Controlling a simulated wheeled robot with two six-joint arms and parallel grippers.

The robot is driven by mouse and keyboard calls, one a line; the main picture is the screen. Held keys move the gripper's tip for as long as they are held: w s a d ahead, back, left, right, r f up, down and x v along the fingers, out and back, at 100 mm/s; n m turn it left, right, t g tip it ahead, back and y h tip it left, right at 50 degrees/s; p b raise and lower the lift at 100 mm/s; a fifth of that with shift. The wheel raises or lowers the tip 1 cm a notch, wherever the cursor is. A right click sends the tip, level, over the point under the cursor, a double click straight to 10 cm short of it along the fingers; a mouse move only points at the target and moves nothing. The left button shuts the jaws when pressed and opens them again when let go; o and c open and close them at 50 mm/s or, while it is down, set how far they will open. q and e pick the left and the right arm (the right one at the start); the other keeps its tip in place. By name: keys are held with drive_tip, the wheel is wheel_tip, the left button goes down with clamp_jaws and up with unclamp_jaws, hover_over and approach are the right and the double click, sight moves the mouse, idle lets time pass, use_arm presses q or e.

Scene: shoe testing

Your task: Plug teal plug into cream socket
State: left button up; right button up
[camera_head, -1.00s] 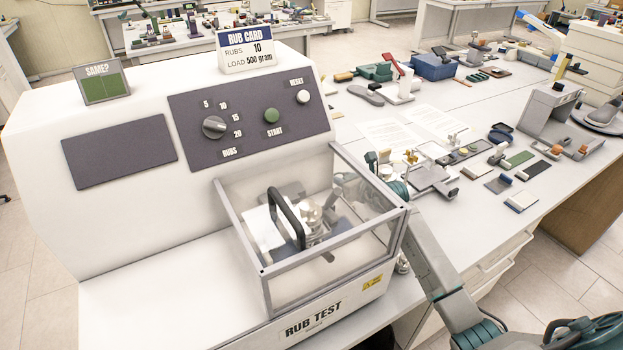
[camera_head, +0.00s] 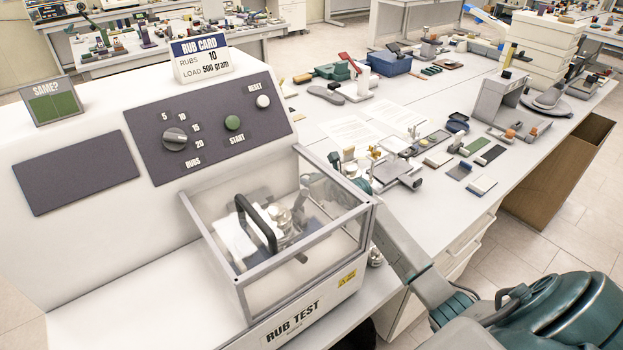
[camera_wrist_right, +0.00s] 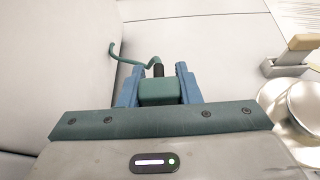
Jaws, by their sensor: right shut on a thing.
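In the right wrist view, a teal plug (camera_wrist_right: 159,92) sits between the blue fingers of my right gripper (camera_wrist_right: 158,78), which is shut on it. A black collar and a teal cord (camera_wrist_right: 130,57) extend from the plug's far side, and the cord bends left beside a pale wall. In the head view, my right arm reaches from the lower right to behind the rub test machine (camera_head: 80,255). Its hand is partly hidden there by the clear case (camera_head: 335,235). I cannot make out the cream socket in either view. My left gripper is not in view.
The clear case with a black handle (camera_head: 257,222) stands at the machine's front right. The bench (camera_head: 345,135) behind carries papers, blocks and several small tools. A silver round part (camera_wrist_right: 305,103) and a tan-topped bracket (camera_wrist_right: 302,45) stand right of my gripper in the wrist view.

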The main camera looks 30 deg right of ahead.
drive_tip(key=shift+f+b, duration=1.25)
drive_tip(key=shift+f, duration=0.85)
drive_tip(key=shift+p, duration=0.45)
drive_tip(key=shift+f+b, duration=1.1)
drive_tip(key=shift+f, duration=0.35)
drive_tip(key=o, duration=1.1)
drive_tip(key=shift+c, duration=0.2)
drive_tip(key=shift+s, duration=0.15)
drive_tip(key=b+v, duration=0.1)
drive_tip(key=v, duration=0.8)
drive_tip(key=shift+s+d+b, duration=0.15)
drive_tip(key=shift+b, duration=0.2)
drive_tip(key=shift+s+r, duration=0.3)
drive_tip(key=shift+s, duration=0.25)
